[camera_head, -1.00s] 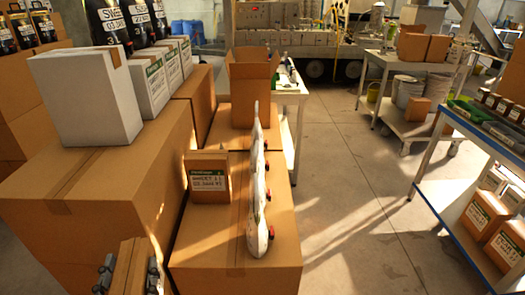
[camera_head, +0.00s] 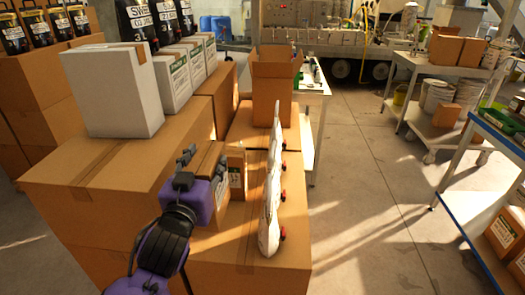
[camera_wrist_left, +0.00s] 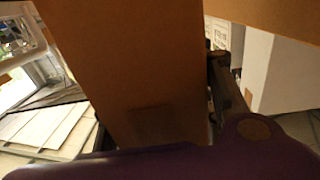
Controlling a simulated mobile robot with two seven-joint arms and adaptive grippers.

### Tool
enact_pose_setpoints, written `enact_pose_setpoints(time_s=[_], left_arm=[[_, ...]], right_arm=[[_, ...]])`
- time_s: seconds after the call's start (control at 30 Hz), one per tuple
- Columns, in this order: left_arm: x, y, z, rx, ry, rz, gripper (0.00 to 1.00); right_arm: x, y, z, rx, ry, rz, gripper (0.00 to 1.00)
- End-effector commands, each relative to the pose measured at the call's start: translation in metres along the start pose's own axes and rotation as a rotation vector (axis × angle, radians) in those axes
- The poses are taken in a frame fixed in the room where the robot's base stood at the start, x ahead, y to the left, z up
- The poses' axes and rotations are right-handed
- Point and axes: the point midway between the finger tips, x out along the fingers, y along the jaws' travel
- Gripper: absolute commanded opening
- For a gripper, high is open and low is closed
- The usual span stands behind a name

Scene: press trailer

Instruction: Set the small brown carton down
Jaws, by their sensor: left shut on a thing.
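My left gripper (camera_head: 192,182) is shut on a small brown carton (camera_head: 212,170), which shows just right of the fingers in the head view. In the left wrist view the carton (camera_wrist_left: 125,70) fills the middle, with a dark finger along its right side. The held carton is in front of the big brown box (camera_head: 262,262) and left of a similar labelled carton (camera_head: 237,172) standing on that box. It partly covers this carton. I cannot tell whether the held carton touches the box top. My right gripper is not in view.
A row of white bags (camera_head: 270,195) with red caps stands on the box right of the cartons. An open brown carton (camera_head: 272,95) is behind. A taller box (camera_head: 110,185) at left carries white cartons (camera_head: 110,95).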

Motion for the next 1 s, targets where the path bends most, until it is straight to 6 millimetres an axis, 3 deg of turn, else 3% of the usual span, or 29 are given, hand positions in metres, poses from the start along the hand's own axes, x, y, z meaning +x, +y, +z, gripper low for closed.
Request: enact_pose_setpoints(time_s=[0.17,0.5,1.0], left_arm=[[0.006,-0.009,0.015,-0.001,0.006,-0.028,0.0],[0.006,-0.01,0.067,-0.002,0.005,-0.031,0.0],[0.006,-0.01,0.111,-0.001,0.009,-0.03,0.0]], right_arm=[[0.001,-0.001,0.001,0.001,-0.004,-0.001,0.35],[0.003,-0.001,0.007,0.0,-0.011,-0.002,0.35],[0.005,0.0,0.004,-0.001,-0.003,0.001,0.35]])
